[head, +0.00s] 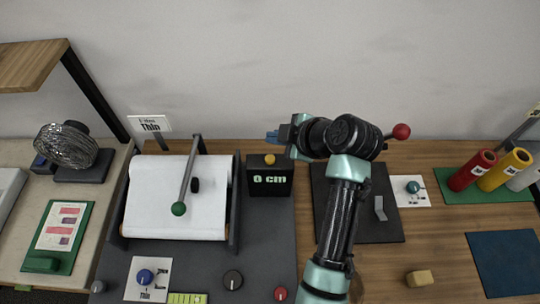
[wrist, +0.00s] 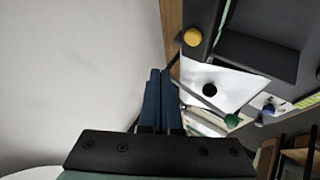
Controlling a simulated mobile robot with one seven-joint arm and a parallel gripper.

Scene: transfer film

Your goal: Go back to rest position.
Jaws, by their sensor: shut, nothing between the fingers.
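My gripper (head: 273,136) is in the head view above the back edge of the table, just up from the black box with the yellow knob. Its blue fingers point left. In the wrist view my gripper (wrist: 159,80) shows its two blue fingers side by side, shut with nothing between them. The black box (head: 269,182) reads "0 cm", and its yellow knob (head: 269,159) also shows in the wrist view (wrist: 192,37). The fingers look apart from the knob.
A film machine (head: 180,197) with a white sheet and a green-ended lever (head: 178,209) stands left. A red-knobbed lever (head: 400,131) stands behind my arm. A fan (head: 66,146) is far left. A yellowish block (head: 419,278) lies front right.

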